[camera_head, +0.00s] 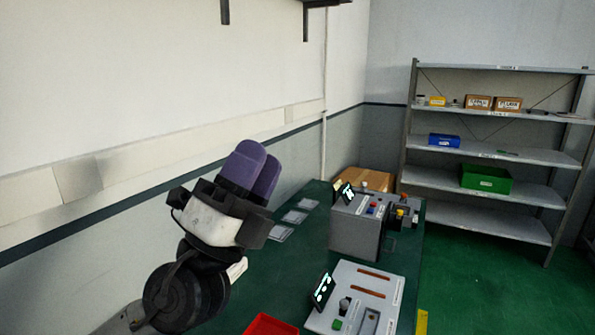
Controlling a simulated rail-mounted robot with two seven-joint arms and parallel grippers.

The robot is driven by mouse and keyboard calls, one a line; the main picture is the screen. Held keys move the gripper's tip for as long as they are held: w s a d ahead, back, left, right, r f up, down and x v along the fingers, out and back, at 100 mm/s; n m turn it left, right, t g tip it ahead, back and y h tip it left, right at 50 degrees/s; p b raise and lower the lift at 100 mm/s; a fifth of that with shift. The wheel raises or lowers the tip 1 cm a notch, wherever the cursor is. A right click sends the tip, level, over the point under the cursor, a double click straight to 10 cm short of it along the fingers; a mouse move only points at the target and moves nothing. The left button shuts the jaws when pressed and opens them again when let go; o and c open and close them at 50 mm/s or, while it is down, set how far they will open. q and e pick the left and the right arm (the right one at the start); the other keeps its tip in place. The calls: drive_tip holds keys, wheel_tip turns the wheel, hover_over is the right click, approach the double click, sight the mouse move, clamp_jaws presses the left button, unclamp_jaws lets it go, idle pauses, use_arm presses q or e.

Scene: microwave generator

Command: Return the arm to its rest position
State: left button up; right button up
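My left gripper (258,164) is in the left half of the head view, at the end of my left arm (185,290), which comes in from the lower left. Its two purple finger pads point up and to the right, in front of the pale wall. One pad partly covers the other, so the gap between them cannot be judged. No held object shows at the pads. The gripper appears raised over the left side of the green table (310,250). My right gripper is not in view.
A grey device box (355,225) and a light control panel (360,295) stand on the table. A red tray (270,325) is at the bottom edge. A cardboard box (370,178) is behind. Metal shelves (490,185) stand at right, with green floor in front.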

use_arm(q)
drive_tip(key=a+r+n+t+y+p, duration=0.2)
drive_tip(key=a+n+t+y, duration=0.45)
drive_tip(key=n+y, duration=0.95)
drive_tip(key=s+a+f+n+g+y+p, duration=0.2)
drive_tip(key=a+f+n+g+y+p, duration=0.3)
drive_tip(key=f+n+g+p, duration=0.6)
drive_tip(key=s+a+f+g+p, duration=0.1)
drive_tip(key=s+f+g+p, duration=0.2)
drive_tip(key=s+f+p, duration=0.2)
drive_tip(key=s+a+f+n+g+p, duration=0.1)
drive_tip(key=s+f+g+p, duration=0.3)
drive_tip(key=s+p, duration=0.6)
drive_tip(key=s+a+f+g+h+p, duration=0.1)
drive_tip(key=s+a+f+g+p, duration=0.2)
drive_tip(key=s+f+p, duration=0.5)
drive_tip(key=s+g, duration=0.1)
drive_tip(key=s, duration=0.4)
drive_tip(key=shift+s+a+n, duration=0.15)
drive_tip(key=shift+n, duration=0.25)
drive_tip(key=shift+g, duration=0.25)
